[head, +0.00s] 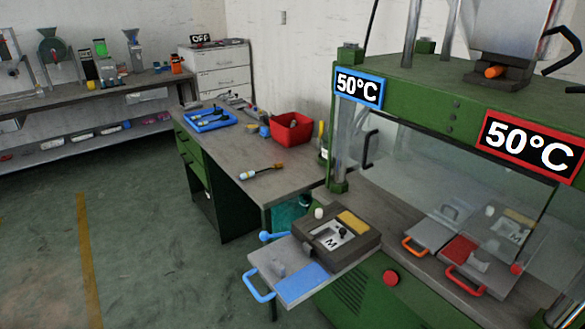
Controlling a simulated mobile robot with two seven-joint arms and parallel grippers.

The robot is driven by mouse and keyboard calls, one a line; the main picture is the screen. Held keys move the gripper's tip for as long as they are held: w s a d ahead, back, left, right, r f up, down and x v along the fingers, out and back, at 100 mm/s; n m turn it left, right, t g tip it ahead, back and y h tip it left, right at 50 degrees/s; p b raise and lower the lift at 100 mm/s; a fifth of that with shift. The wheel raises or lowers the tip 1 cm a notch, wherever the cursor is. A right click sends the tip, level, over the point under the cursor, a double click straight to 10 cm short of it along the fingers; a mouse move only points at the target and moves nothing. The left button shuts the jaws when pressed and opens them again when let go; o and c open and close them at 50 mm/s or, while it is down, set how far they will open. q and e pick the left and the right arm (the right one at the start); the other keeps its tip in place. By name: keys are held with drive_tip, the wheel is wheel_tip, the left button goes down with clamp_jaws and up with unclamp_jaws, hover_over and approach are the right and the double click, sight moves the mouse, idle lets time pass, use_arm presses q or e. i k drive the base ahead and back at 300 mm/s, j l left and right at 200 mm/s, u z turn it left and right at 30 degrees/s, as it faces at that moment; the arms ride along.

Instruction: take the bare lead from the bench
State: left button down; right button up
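A workbench (225,165) with a grey top and green drawers stands in the middle. A thin piece (262,172) lies alone near its front edge, dark in the middle with a yellowish end and a pale end. It may be the bare lead, but it is too small to be sure. A blue tray (190,120) with several small dark and pale pieces lies farther back on the bench. Neither of my grippers is in view.
A red bin (291,128) stands at the bench's back right. A green machine (360,200) with two 50°C signs and a clear guard stands at right; a slide plate with a blue handle (258,285) juts out in front. Floor (130,240) at left is clear.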

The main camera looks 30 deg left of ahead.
sight(243, 177)
drive_tip(key=i+j+z, duration=0.15)
drive_tip(key=j+z, duration=0.2)
drive_tip(key=j, duration=0.55)
drive_tip(key=j+z, duration=0.3)
drive_tip(key=j, duration=0.6)
drive_tip(key=j+z, duration=0.2)
drive_tip(key=j, duration=2.65)
drive_tip(key=k, duration=0.05)
